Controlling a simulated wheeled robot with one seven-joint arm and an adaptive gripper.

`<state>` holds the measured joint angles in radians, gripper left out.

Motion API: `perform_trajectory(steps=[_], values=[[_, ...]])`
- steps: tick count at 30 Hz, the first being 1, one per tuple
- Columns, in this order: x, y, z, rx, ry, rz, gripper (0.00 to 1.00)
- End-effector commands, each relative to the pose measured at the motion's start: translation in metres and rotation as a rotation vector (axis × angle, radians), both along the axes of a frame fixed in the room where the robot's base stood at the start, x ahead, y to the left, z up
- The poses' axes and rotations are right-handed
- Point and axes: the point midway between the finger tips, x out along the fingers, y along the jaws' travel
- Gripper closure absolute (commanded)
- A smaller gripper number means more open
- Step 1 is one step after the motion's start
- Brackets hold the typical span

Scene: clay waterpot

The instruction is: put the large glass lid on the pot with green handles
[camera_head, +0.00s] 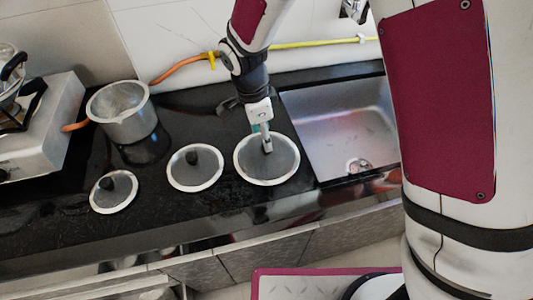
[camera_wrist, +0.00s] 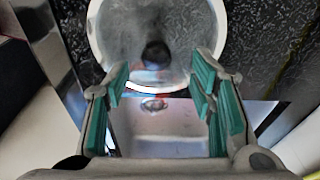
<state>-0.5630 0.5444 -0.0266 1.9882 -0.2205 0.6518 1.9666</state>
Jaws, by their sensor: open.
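The large glass lid (camera_head: 281,172) lies on the dark counter beside the sink, the rightmost and biggest of three round lids with metal rims. In the wrist view the lid (camera_wrist: 120,30) fills the upper middle, with its black knob (camera_wrist: 156,54) upright. My gripper (camera_head: 267,146) is over this lid; its green-padded fingers (camera_wrist: 161,80) are spread apart, with the knob seen between and beyond the tips. In the head view the fingers hide the knob. A grey metal pot (camera_head: 122,118) stands uncovered at the counter's back left. Green handles do not show clearly on it.
A medium lid (camera_head: 194,178) and a small lid (camera_head: 114,201), both with black knobs, lie to the left. A steel sink (camera_head: 330,125) is to the right. A stove (camera_head: 40,130) stands at far left, with an orange hose (camera_head: 180,69) along the wall.

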Motion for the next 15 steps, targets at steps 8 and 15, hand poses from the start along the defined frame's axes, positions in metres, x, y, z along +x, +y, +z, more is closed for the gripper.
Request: perform_trajectory(steps=[8, 15], values=[[-0.003, -0.007, -0.038, -0.002, 0.005, -0.002, 0.5], [-0.002, -0.008, -0.049, 0.0, 0.001, 0.0, 0.5]])
